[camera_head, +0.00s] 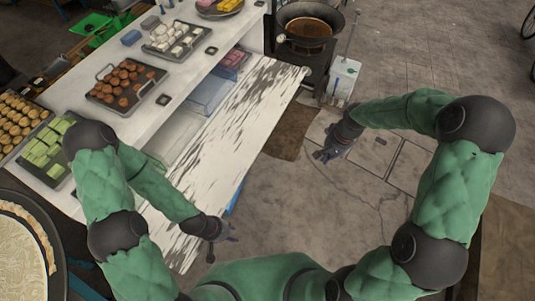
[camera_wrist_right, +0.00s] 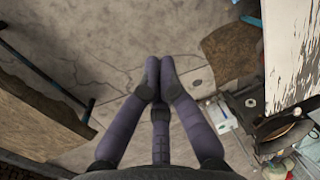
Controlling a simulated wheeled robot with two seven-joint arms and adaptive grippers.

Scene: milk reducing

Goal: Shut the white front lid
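The white front lid (camera_head: 235,130) is a long panel with worn, dark-streaked paint. It slopes out from the front of the white counter, swung open, with shelf space showing behind it. Part of it also shows at the upper right of the right wrist view (camera_wrist_right: 290,45). My left gripper (camera_head: 222,246) is at the lid's near outer edge, with its fingers spread; whether it touches the lid is unclear. My right gripper (camera_head: 325,156) is over the floor, right of the lid and apart from it. In the right wrist view its fingertips (camera_wrist_right: 155,75) come together with nothing between them.
The counter (camera_head: 185,75) carries trays of brown balls (camera_head: 125,85), white pieces (camera_head: 172,38) and green cubes (camera_head: 45,150). A stove with a pot (camera_head: 306,28) and a white container (camera_head: 343,75) stand beyond the lid's far end. The paved floor (camera_head: 300,210) right of the lid is clear.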

